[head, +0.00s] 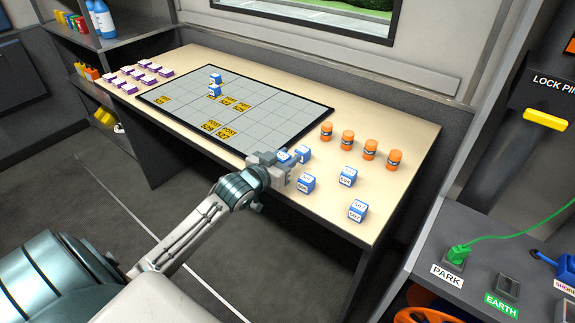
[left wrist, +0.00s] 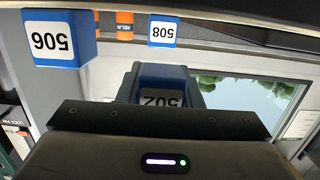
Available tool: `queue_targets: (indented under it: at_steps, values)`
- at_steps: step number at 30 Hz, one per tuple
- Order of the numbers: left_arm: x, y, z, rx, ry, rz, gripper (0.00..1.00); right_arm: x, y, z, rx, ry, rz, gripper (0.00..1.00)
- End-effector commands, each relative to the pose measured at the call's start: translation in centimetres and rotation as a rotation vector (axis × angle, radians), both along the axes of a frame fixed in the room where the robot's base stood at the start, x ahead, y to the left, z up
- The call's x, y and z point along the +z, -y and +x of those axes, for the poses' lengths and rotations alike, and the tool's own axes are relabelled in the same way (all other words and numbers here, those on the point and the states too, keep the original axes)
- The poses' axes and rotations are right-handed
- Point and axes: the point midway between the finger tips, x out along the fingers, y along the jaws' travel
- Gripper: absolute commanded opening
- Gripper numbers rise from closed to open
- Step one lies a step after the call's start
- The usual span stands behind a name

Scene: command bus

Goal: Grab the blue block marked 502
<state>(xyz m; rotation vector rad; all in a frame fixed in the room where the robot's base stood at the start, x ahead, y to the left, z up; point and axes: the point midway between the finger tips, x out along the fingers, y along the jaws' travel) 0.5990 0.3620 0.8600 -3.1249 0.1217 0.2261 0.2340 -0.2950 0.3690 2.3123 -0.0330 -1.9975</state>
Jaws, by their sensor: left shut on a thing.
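The blue block marked 502 (left wrist: 163,99) shows upside down in the left wrist view, with its white label facing the camera, between the fingers of my left gripper (left wrist: 160,85). In the head view my left gripper (head: 282,164) is at the table's front edge, shut on this block (head: 284,155), which is partly covered by the fingers. I cannot tell whether the block still touches the table. My right gripper is in neither view.
Another blue block (head: 303,154) is close beside the gripper, block 506 (head: 306,183) just right of it. More blue blocks (head: 348,176) and orange cylinders (head: 347,140) stand farther right. A grey grid board (head: 175,110) holds two blue blocks (head: 214,90) and yellow tags.

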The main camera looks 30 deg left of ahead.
Motion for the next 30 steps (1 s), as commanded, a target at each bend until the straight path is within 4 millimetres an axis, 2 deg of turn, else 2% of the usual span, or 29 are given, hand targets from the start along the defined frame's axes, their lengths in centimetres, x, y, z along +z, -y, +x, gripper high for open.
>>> queue_targets:
  at_steps: [1, 7, 15, 22, 30]
  values:
    - [-0.4, -0.2, -1.2, -0.001, -0.011, 0.007, 0.10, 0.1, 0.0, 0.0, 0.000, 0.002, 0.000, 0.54]
    - [0.0, -0.4, -5.5, -0.005, -0.011, 0.008, 0.10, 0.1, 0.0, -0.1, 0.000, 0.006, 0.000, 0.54]
    - [0.7, -0.8, -10.8, -0.005, -0.012, 0.009, 0.10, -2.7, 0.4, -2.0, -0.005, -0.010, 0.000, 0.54]
    - [1.0, -1.1, -13.7, -0.002, -0.012, 0.006, 0.10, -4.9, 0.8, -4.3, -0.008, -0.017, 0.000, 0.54]
    - [1.1, -1.2, -15.2, 0.000, -0.008, 0.002, 0.10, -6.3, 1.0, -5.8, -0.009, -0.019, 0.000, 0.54]
